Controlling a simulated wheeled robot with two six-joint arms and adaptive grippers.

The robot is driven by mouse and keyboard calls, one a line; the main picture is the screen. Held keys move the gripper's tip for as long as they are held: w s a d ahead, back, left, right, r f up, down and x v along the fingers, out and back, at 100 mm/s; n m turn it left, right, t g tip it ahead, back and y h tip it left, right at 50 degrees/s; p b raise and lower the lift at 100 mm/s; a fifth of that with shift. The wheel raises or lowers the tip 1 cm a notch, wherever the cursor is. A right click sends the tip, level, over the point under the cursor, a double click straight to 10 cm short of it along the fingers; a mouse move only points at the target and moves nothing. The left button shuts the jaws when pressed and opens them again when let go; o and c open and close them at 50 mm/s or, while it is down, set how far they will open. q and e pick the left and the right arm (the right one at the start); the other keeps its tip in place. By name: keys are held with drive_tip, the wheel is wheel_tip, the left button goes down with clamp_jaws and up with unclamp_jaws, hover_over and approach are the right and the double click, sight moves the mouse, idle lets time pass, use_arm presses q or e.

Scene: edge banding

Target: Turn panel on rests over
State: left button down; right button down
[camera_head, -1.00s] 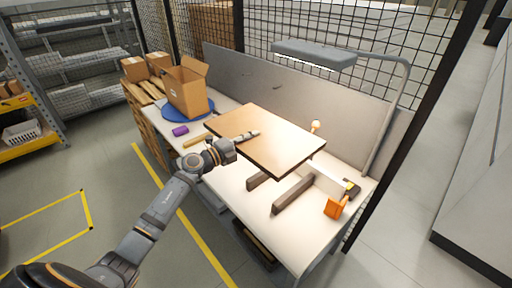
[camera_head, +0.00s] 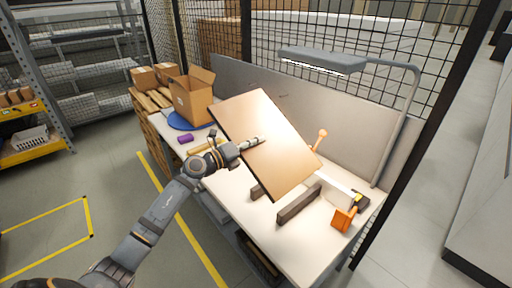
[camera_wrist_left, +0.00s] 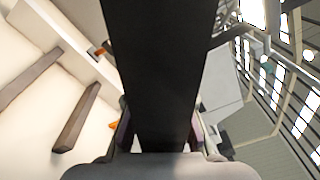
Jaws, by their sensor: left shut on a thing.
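The panel (camera_head: 280,160) is a light brown board held tilted above the workbench, its broad face toward the head camera. My left gripper (camera_head: 250,146) is shut on the panel at its near-left side. In the left wrist view the panel (camera_wrist_left: 155,70) is a dark slab between the two fingers of my left gripper (camera_wrist_left: 162,135). The two dark rests lie on the bench below: the front rest (camera_head: 299,204) is fully visible, and the other rest (camera_head: 257,191) is partly hidden by the panel. The right gripper is not in view.
The workbench (camera_head: 290,240) has an orange holder (camera_head: 343,219) at its right end and a lamp (camera_head: 322,60) overhead. A wooden-handled tool (camera_head: 320,138) stands behind the panel. A cardboard box (camera_head: 193,98) and a purple roll (camera_head: 186,138) are at the left. A grey back panel (camera_head: 350,140) borders the bench.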

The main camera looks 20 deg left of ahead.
use_arm(q)
drive_tip(key=shift+r, duration=0.25)
drive_tip(key=shift+f+m+b, duration=0.1)
drive_tip(key=shift+m+b, duration=0.2)
drive_tip(key=shift+b, duration=0.1)
drive_tip(key=m+b, duration=0.3)
drive_tip(key=shift+f, duration=0.15)
drive_tip(key=shift+m+b, duration=0.6)
drive_tip(key=shift+m, duration=0.4)
drive_tip(key=shift+r, duration=0.3)
